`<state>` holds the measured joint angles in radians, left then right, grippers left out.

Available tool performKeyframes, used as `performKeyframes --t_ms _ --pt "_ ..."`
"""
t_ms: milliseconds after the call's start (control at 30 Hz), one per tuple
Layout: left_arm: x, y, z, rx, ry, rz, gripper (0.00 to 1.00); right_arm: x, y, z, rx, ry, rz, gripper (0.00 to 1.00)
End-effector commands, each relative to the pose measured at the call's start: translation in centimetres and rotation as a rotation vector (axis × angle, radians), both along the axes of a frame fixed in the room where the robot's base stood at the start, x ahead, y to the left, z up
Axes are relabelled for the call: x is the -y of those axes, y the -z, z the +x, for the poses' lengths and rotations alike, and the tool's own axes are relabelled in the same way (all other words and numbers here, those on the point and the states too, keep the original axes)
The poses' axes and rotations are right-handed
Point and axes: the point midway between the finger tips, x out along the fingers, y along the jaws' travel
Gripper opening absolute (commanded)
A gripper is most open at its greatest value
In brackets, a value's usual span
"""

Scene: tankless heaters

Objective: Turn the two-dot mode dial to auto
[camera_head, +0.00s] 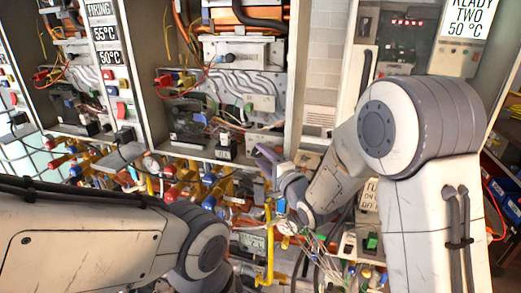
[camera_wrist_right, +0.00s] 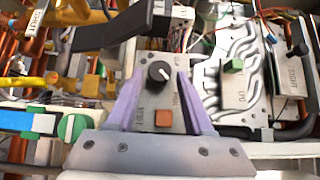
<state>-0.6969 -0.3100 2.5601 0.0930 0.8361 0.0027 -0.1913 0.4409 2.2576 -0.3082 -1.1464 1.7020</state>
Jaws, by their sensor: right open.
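A black round dial (camera_wrist_right: 158,73) with a light pointer mark stands on a grey panel (camera_wrist_right: 150,103) in the right wrist view. Small printed labels surround it, too small to read surely, and I cannot make out two dots. An orange square button (camera_wrist_right: 163,118) is below the dial. My right gripper (camera_wrist_right: 161,80) is open, with its purple fingers on either side of the panel and the dial between their tips. I see no contact with the dial. In the head view my right gripper (camera_head: 267,160) reaches in near the cabinet's lower edge. My left gripper does not show.
A green knob (camera_wrist_right: 72,128) with a white mark is left of the fingers. A dark flat bar (camera_wrist_right: 112,30) juts in at upper left. A silver plate with a green switch (camera_wrist_right: 233,66) is at right. Pipes and valves, including a yellow pipe (camera_head: 269,240), crowd the area.

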Motion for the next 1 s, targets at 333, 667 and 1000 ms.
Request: performKeyframes --t_ms 333,667,1000 --pt "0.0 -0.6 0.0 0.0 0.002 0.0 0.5 -0.7 0.0 1.3 0.0 0.0 -0.001 0.52" --pt "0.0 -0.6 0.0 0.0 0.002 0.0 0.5 -0.6 0.0 1.2 0.0 0.0 -0.001 0.0" --pt "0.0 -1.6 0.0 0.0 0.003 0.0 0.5 -0.7 -0.4 1.2 -0.022 0.0 -0.071 0.0"
